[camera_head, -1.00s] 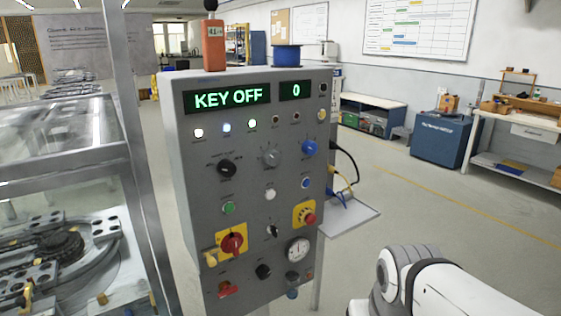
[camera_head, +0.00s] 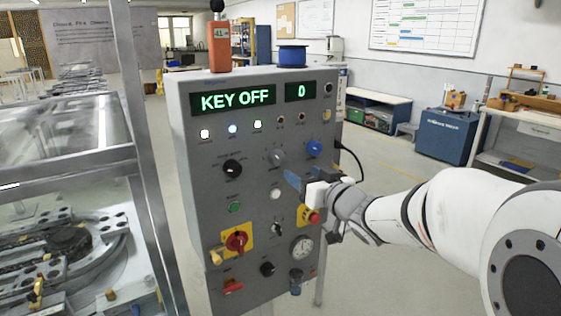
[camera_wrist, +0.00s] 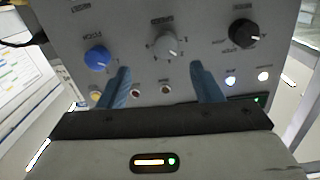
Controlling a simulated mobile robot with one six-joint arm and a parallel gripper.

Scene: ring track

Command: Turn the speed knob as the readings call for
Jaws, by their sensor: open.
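The grey control panel (camera_head: 205,185) stands upright in the head view. Its displays read "KEY OFF" (camera_head: 236,100) and "0" (camera_head: 301,91). My gripper (camera_head: 296,181) is open and empty, in front of the panel below the grey and blue knobs. In the wrist view, turned upside down, the grey knob (camera_wrist: 167,45) lies beyond the gap between my blue fingertips (camera_wrist: 159,68), apparently untouched.
A red emergency button (camera_head: 313,217) is close to my wrist. A metal-framed machine (camera_head: 60,190) stands left.

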